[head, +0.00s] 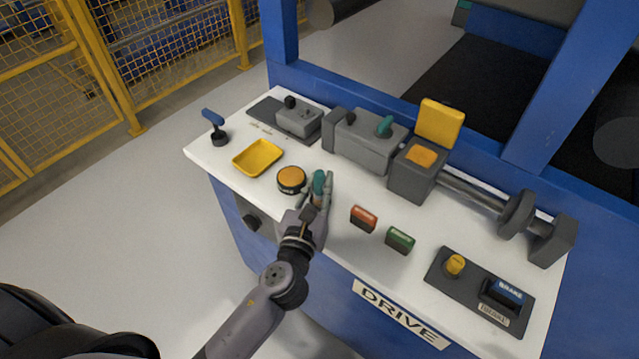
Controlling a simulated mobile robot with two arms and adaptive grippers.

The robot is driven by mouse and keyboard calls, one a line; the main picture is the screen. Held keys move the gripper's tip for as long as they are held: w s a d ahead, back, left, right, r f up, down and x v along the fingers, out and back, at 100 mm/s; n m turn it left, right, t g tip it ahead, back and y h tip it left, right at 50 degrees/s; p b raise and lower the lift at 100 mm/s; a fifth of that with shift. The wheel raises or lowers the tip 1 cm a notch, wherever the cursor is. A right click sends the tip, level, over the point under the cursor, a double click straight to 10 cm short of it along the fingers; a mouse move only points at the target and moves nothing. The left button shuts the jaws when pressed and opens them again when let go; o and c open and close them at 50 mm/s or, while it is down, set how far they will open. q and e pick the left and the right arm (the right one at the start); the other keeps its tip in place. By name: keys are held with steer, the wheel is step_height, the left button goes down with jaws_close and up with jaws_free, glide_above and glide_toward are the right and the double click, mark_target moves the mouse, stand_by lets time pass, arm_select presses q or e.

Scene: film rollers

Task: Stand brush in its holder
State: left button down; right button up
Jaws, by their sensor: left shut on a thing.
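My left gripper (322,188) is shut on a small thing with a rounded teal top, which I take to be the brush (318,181). It is over the white worktop, just right of a round orange-topped piece (291,178). The fingers hide much of its lower part, and I cannot tell whether it touches the worktop. No holder can be told for certain; a blue T-shaped piece (213,117) stands on a round black base (220,138) at the worktop's left end. My right gripper is not in view.
A yellow tray (258,157) lies left of the gripper. Red (363,218) and green (400,240) blocks lie to its right. Grey machine housings (368,143) and a roller shaft (470,190) line the back. A switch panel (452,292) lies at the right.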

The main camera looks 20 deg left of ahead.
mark_target(319, 173)
arm_select(q)
steer(key=c, duration=1.4)
jaws_free()
steer(key=shift+o, duration=0.3)
steer(key=o, duration=0.3)
steer(key=shift+o, duration=0.2)
steer(key=shift+r, duration=0.1)
steer(key=shift+r+p, duration=3.45)
steer(key=shift+p, duration=0.35)
steer(key=shift+f, duration=0.15)
